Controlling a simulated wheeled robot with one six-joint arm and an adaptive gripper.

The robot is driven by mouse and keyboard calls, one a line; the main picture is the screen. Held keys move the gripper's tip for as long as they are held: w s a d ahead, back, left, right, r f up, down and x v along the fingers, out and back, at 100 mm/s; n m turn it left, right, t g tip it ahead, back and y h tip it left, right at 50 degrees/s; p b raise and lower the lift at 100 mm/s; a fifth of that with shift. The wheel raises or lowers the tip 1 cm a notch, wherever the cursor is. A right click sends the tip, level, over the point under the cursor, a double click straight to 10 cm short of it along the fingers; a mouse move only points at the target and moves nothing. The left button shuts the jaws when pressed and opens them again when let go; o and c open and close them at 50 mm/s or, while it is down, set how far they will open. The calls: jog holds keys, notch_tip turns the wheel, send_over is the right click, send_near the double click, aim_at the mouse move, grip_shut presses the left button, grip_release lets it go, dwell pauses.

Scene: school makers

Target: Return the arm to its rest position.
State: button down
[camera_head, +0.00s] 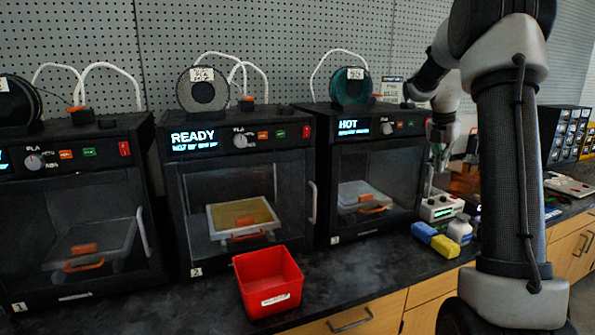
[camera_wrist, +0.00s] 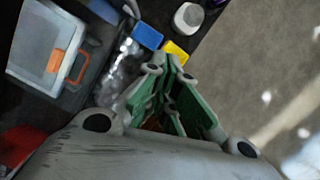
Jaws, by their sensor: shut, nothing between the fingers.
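My arm rises at the right of the head view, and its wrist part bends down beside the third printer. My gripper (camera_wrist: 172,62) shows in the wrist view with grey links and green inner faces. It is shut with nothing between its fingers. It hangs above the counter's front edge, near a blue block (camera_wrist: 148,36) and a yellow block (camera_wrist: 176,52). In the head view my gripper is small and dark, and its fingertips are hard to make out.
Three printers stand along the counter (camera_head: 360,262): the left (camera_head: 62,188), the middle "READY" one (camera_head: 180,190) and the right "HOT" one (camera_head: 325,185). A red bin (camera_head: 270,285) stands in front. The blue (camera_head: 424,232) and yellow (camera_head: 445,246) blocks lie right of it.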

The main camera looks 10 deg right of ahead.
jog(key=s+a+m+t, duration=0.1)
jog(key=s+a+m, duration=0.7)
jog(key=s, duration=0.3)
jog(key=s+a+r+m+t+y, duration=0.1)
jog(key=s+a+m, duration=0.6)
jog(key=s, duration=0.3)
jog(key=s+a+r+m+t+y, duration=0.1)
jog(key=s+a+m, duration=0.7)
jog(key=s, duration=0.3)
jog(key=shift+s+a+m, duration=0.3)
jog(key=shift+a, duration=0.3)
jog(key=shift+d, duration=0.1)
